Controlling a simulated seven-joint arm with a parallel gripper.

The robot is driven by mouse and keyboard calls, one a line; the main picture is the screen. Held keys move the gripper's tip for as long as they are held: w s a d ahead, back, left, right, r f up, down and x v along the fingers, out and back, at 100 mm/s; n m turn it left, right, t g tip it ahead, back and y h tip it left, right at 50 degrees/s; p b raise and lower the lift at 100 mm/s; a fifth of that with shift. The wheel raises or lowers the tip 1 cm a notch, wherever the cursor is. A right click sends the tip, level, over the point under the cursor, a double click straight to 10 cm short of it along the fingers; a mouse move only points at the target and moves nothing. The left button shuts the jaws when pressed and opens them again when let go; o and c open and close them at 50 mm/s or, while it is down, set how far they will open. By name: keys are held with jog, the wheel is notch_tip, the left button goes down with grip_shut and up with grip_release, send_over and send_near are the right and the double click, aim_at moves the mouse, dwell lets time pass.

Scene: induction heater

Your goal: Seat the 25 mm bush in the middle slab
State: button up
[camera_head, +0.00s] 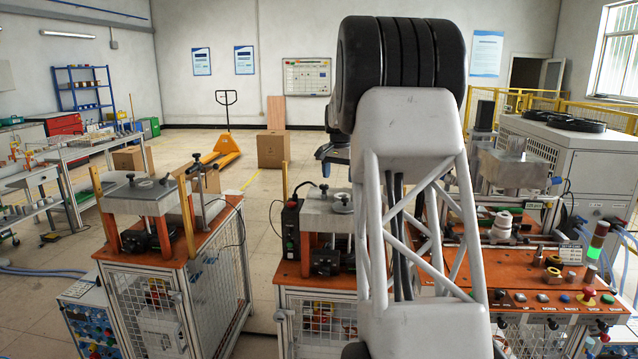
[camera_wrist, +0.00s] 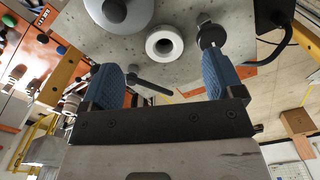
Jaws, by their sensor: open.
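The middle slab (camera_head: 318,212) is a grey block on the middle orange-topped stand, partly hidden behind my arm. In the wrist view a grey slab (camera_wrist: 262,55) fills the upper middle. A pale ring-shaped bush (camera_wrist: 164,44) with a dark bore lies on it; I cannot tell its size or whether it is seated. My gripper (camera_wrist: 161,62) is open, its two blue fingers apart and nothing held between them. The bush shows just beyond the fingertips, between them in the picture.
A large rounded pale piece (camera_wrist: 118,12) and a dark-stemmed round knob (camera_wrist: 210,33) stand on the slab near the bush. A similar left stand (camera_head: 140,195) and a right orange bench (camera_head: 535,270) with small bushes and buttons flank the middle one. A black control box (camera_head: 291,225) adjoins the slab.

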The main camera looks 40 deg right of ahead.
jog(key=s+a+r, duration=0.2)
jog(key=s+a, duration=0.4)
jog(key=a, duration=0.3)
jog(key=s+a+r, duration=0.2)
jog(key=s+a, duration=0.4)
jog(key=a, duration=0.3)
jog(key=shift+r, duration=0.15)
jog(key=shift+s, duration=0.1)
dwell(1.0)
jog(key=s+a+f+n, duration=0.1)
jog(key=s+a+n, duration=0.1)
jog(key=s+a, duration=0.35)
jog(key=s+a+n+t, duration=0.1)
jog(key=s+a+n, duration=0.15)
jog(key=a, duration=0.65)
jog(key=s+a+f+n, duration=0.1)
jog(key=s+a+n, duration=0.1)
jog(key=s+a, duration=0.35)
jog(key=s+a+f+n, duration=0.3)
jog(key=s+a+f, duration=0.1)
jog(key=s+a, duration=0.3)
jog(key=s+a+f+n+t, duration=0.1)
jog(key=s+a+f+n, duration=0.3)
jog(key=s+a, duration=0.4)
jog(key=shift+s+f+t, duration=0.3)
jog(key=shift+s+f, duration=0.35)
jog(key=shift+s, duration=0.55)
jog(key=shift+c, duration=0.2)
